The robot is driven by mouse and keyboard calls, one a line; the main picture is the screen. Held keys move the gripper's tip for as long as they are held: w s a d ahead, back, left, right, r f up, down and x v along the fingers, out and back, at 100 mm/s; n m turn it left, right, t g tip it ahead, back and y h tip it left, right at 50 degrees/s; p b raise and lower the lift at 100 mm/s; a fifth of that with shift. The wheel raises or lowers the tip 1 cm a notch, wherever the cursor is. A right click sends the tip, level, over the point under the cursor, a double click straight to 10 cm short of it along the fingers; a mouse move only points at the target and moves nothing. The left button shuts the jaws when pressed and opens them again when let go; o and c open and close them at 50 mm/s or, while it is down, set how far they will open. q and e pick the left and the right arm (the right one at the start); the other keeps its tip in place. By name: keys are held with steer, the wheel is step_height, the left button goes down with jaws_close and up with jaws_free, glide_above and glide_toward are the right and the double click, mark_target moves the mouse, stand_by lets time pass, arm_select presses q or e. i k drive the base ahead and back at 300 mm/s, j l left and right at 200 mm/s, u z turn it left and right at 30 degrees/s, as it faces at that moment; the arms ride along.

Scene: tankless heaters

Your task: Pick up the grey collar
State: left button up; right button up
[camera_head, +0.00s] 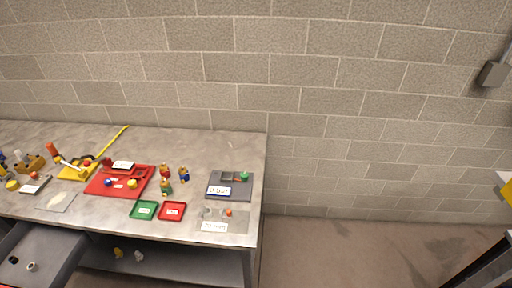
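I cannot identify the grey collar for certain at this size. A small pale grey ring-like piece (31,266) lies in an open grey drawer or tray (62,245) at the lower left, next to a small black piece (13,260). Another small greyish piece (207,212) sits on a light grey mat (238,224) near the table's right front corner, beside a small orange piece (228,212).
The grey metal table (215,145) stands against a block wall. It holds a red tray (100,187), a dark grey board (240,188), a small green tray (144,210), a small red tray (172,211) and several colourful figures. The floor to the right (340,250) is clear.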

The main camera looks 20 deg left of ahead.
mark_target(206, 210)
steer(key=j+z, duration=0.3)
steer(key=j, duration=0.35)
steer(key=k+j+z, duration=0.15)
steer(key=j+z, duration=0.15)
steer(key=j, duration=0.3)
